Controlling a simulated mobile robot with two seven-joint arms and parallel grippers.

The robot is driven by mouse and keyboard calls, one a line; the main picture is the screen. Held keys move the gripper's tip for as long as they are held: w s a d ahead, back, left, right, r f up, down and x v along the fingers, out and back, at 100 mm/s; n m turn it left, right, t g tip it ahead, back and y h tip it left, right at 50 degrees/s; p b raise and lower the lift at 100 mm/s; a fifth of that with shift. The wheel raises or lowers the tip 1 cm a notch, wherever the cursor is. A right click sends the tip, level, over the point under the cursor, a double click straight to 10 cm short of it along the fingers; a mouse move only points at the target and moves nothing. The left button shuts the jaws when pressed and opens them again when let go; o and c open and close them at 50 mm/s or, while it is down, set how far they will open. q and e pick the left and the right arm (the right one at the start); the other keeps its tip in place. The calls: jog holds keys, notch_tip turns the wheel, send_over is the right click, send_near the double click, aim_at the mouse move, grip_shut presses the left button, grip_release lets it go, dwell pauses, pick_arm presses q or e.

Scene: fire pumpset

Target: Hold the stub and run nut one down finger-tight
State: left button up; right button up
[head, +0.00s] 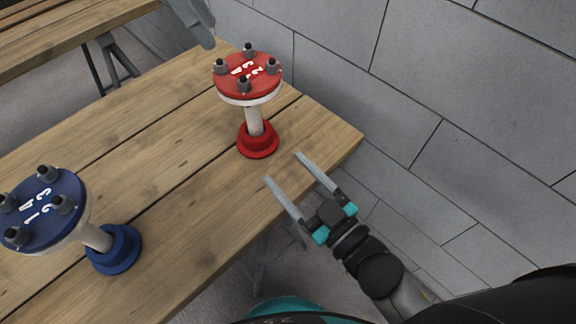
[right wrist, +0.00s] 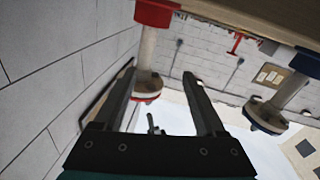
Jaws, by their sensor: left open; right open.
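A red stub (head: 254,118) stands upright on the wooden bench near its far right corner, with a red foot and a pale pipe. Its red top flange (head: 240,78) carries white numerals and several dark nuts on studs. Which nut is number one is hard to read. My right gripper (head: 295,168) is open and empty, off the bench's right edge, in front of and below the red stub. In the right wrist view, the red stub (right wrist: 147,50) appears inverted beyond the open fingers (right wrist: 165,85), nearer the left one. My left gripper is not in view.
A similar blue stub (head: 97,237) stands at the bench's left, and also shows in the right wrist view (right wrist: 285,98). The wooden bench (head: 180,160) is clear between the stubs. A grey block wall (head: 440,90) bounds the right side. Another bench (head: 60,35) lies at upper left.

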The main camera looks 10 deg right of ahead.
aim_at(256, 116)
jog(key=shift+a+r+m+t+h, duration=0.4)
jog(key=shift+r+m+h, duration=0.1)
jog(key=shift+m+h, duration=0.45)
jog(key=shift+d+r+m+h, duration=0.1)
jog(key=shift+r+m+h, duration=0.3)
jog(key=shift+m+h, duration=0.55)
jog(key=shift+w, duration=0.15)
jog(key=shift+r+x, duration=0.1)
jog(key=shift+x, duration=3.65)
jog(key=shift+r+x, duration=0.15)
jog(key=shift+x, duration=3.6)
jog(key=shift+c, duration=0.2)
grip_shut()
